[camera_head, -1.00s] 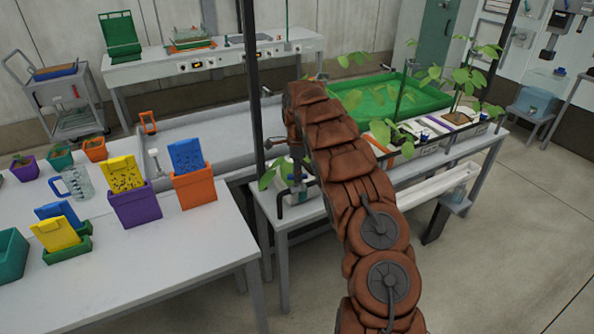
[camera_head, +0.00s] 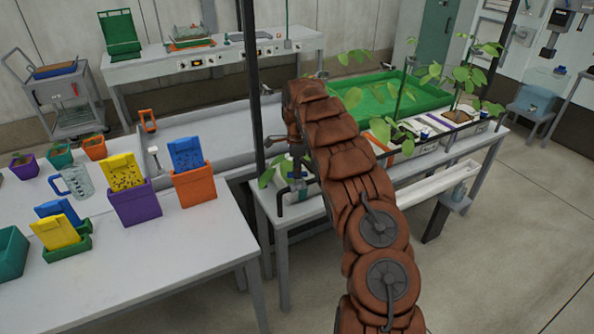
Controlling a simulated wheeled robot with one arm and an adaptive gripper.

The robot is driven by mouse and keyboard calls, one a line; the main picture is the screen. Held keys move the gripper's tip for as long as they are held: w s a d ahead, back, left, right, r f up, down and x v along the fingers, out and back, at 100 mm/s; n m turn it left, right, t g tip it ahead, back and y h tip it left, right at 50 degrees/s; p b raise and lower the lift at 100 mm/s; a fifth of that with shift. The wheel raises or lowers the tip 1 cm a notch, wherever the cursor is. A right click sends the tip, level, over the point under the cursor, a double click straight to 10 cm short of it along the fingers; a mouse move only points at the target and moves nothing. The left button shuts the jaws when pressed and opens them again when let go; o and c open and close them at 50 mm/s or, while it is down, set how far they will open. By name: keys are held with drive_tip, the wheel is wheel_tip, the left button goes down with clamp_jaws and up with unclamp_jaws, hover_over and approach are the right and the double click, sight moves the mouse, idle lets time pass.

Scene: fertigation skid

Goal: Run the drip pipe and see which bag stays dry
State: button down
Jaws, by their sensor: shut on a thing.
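Several white grow bags with leafy plants stand in a row on the right bench; the nearer one (camera_head: 428,147) and a farther one (camera_head: 462,117) show dark tops. Wetness cannot be told at this size. A dark pipe bend (camera_head: 281,203) rises at the bench's left end, beside a pale fitting (camera_head: 299,190). My brown-sleeved arm crosses the bench and hides part of the pipework. My gripper (camera_head: 297,158) shows as a small grey shape under the arm's end, above the fitting. It is shut on a part there; its fingertips and that part are mostly hidden.
A green tray (camera_head: 420,94) lies behind the bags. A dark upright post (camera_head: 255,100) stands left of my gripper. A white gutter (camera_head: 435,183) runs along the bench front. The left table (camera_head: 130,260) holds colored boxes and a jug. The right floor is open.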

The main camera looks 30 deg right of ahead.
drive_tip(key=shift+f+b, duration=0.15)
drive_tip(key=shift+b, duration=0.15)
drive_tip(key=shift+n+b, duration=0.6)
drive_tip(key=shift+b, duration=0.1)
drive_tip(key=shift+n+b, duration=0.45)
drive_tip(key=shift+n, duration=0.35)
drive_tip(key=shift+r, duration=0.2)
drive_tip(key=c, duration=1.1)
unclamp_jaws()
